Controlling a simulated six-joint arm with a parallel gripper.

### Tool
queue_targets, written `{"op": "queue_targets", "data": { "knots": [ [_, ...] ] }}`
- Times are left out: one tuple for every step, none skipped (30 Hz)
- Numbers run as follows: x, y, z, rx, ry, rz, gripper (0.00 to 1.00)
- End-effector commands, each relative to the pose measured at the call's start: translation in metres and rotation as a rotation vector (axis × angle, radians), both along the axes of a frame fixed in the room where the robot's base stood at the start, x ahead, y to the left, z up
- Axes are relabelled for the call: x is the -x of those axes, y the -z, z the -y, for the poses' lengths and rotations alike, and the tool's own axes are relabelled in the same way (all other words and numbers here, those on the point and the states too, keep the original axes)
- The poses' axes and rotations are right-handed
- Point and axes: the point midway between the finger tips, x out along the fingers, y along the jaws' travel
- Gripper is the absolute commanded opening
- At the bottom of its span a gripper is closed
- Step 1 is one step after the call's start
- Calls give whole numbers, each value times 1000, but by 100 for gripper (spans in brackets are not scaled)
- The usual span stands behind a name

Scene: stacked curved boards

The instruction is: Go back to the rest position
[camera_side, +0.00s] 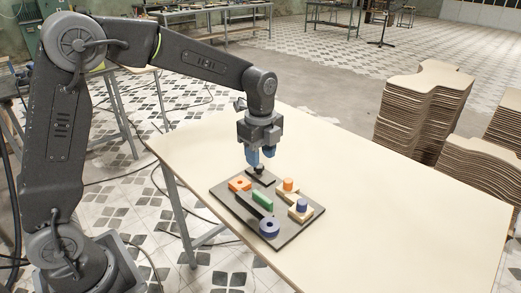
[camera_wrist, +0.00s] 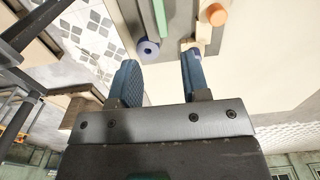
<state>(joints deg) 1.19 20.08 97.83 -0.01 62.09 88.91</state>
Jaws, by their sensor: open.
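My gripper (camera_side: 260,158) hangs from the arm with its blue fingers pointing down, over the far edge of a dark board (camera_side: 283,239) on the table. In the wrist view my gripper (camera_wrist: 160,62) has its fingers wide apart, with nothing held between them. A small black piece (camera_side: 258,170) shows right at the fingertips in the side view; I cannot tell whether they touch.
The board carries an orange block (camera_side: 240,184), a green bar (camera_side: 262,200), a blue ring (camera_side: 269,227), an orange cylinder (camera_side: 288,184) and a blue cylinder (camera_side: 301,204). The table (camera_side: 420,212) is bare to the right. Stacked curved boards (camera_side: 418,112) stand behind.

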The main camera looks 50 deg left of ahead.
Motion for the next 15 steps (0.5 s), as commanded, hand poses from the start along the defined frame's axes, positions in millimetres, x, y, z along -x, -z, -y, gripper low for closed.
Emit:
{"op": "queue_targets", "data": {
  "knots": [
    [0, -4, 0, 0, 0, 2, 43],
    [0, -6, 0, 0, 0, 2, 43],
    [0, -8, 0, 0, 0, 1, 43],
    [0, -8, 0, 0, 0, 0, 43],
    [0, -9, 0, 0, 0, 0, 43],
    [0, -10, 0, 0, 0, 0, 43],
    [0, -10, 0, 0, 0, 0, 43],
    [0, -10, 0, 0, 0, 0, 43],
    [0, -10, 0, 0, 0, 0, 43],
    [0, -9, 0, 0, 0, 0, 43],
    [0, -9, 0, 0, 0, 0, 43],
    [0, -9, 0, 0, 0, 0, 43],
    [0, -10, 0, 0, -1, 0, 43],
    [1, -10, 0, 0, -4, 2, 43],
    [2, -12, 0, 0, -16, 7, 43]
  ]
}}
